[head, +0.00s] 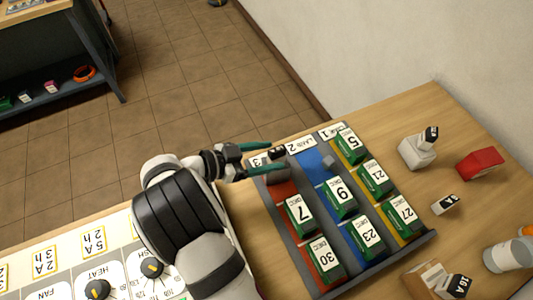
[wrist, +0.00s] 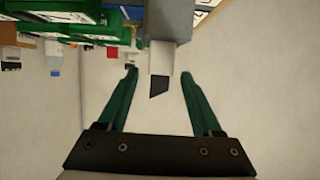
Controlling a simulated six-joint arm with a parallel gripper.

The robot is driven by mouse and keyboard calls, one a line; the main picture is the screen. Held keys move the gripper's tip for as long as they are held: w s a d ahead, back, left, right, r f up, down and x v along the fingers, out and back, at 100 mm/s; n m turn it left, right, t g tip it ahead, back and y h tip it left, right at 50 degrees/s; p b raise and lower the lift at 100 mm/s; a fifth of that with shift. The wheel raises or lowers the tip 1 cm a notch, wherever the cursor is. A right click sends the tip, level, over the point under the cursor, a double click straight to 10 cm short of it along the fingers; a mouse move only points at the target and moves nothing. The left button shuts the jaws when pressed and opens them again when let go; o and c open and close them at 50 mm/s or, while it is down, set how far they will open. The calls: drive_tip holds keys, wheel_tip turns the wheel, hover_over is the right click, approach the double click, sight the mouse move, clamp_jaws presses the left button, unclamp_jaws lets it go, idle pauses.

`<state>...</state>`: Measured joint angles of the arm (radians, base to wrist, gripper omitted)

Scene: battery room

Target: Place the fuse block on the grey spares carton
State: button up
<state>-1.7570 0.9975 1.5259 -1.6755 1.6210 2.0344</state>
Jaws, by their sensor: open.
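My gripper (head: 271,156) is open at the far left end of the battery rack (head: 421,249). In the wrist view, a light grey piece with a dark tip (wrist: 159,82) shows between the open fingers (wrist: 160,82), not clasped. In the head view, a small dark piece (head: 277,152) shows near the fingertips; I cannot tell exactly what it is. A light grey carton (head: 415,153) stands at the back right with a small black-and-white block (head: 431,135) on top. Another black-and-white block (head: 446,204) lies on the table. A block marked 16 A (head: 459,286) is at the front.
Several green numbered batteries (head: 341,197) stand in the rack's red, blue and yellow lanes. A red object (head: 480,163), a white bottle-like object (head: 508,257) and a brown carton (head: 424,279) are on the right. A panel with knobs (head: 95,265) is at front left.

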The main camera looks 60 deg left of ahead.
drive_tip(key=shift+s+r, duration=0.1)
drive_tip(key=shift+r, duration=0.05)
drive_tip(key=v, duration=1.2)
drive_tip(key=w+d+r+m+g+h, duration=0.1)
drive_tip(key=w+d+r+g+h, duration=0.25)
drive_tip(key=w+d, duration=0.65)
drive_tip(key=w+d+r+m+g+h, duration=0.1)
drive_tip(key=w+d+r+g+h, duration=0.3)
drive_tip(key=w+d, duration=0.65)
drive_tip(key=s+d+m+g+y, duration=0.1)
drive_tip(key=d+m+g+y, duration=0.15)
drive_tip(key=d+g, duration=0.85)
drive_tip(key=s+d+m+t+y, duration=0.1)
drive_tip(key=s+d+t+y, duration=0.3)
drive_tip(key=d, duration=0.5)
drive_tip(key=s+y, duration=0.2)
drive_tip(key=s, duration=0.1)
drive_tip(key=shift+s+d+f+t+y, duration=0.3)
drive_tip(key=shift+s+d+t+y, duration=0.05)
drive_tip(key=shift+s+d+y, duration=0.05)
